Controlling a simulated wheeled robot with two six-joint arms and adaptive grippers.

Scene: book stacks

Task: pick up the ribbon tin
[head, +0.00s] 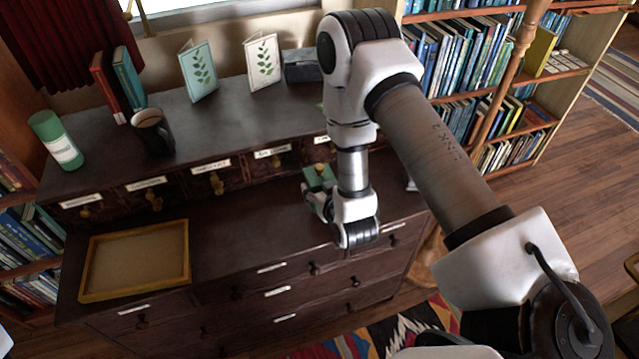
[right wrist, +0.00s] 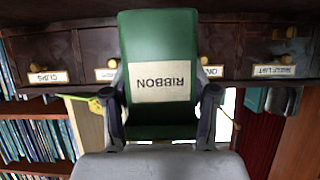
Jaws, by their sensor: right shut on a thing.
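The ribbon tin (head: 320,177) is green and sits in my right gripper (head: 316,204), in front of the small labelled drawers. In the right wrist view the tin (right wrist: 162,105) fills the middle, with a pale label reading RIBBON upside down. The two dark fingers of my right gripper (right wrist: 160,117) press on its two sides, so the gripper is shut on it. Most of the tin is hidden by the gripper in the head view. I cannot tell whether it touches the lower counter. My left gripper is not in view.
An empty-looking yellow-framed tray (head: 88,268) lies on the lower counter's left. The upper shelf holds a green-and-white canister (head: 57,140), a dark mug (head: 153,134), books (head: 128,77), two leaf cards (head: 198,72) and a dark box (head: 301,68). The counter between tray and gripper is clear.

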